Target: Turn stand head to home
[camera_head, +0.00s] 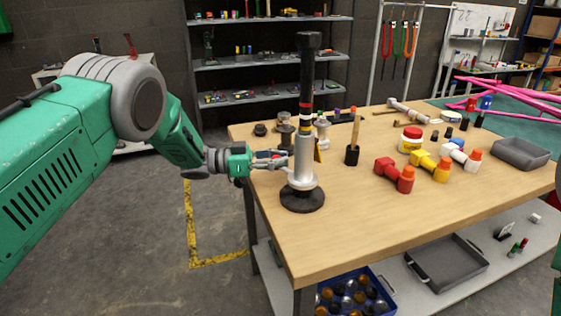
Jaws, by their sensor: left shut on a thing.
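The stand (303,165) is upright near the left edge of the wooden table, on a round black base. Its lower post is silver, with red, white and yellow bands above and a black upper part. The stand head (308,42) is the black piece at the top. My left gripper (274,160) reaches in from the left at the height of the silver post. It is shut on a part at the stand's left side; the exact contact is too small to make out. My right gripper is not in view.
The wooden table (340,232) holds a red fitting (395,174), a yellow fitting (431,165), a white-and-red jar (410,139), a black brush cup (352,155) and a grey tray (521,153). Its front middle is clear. Shelves (270,62) stand behind.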

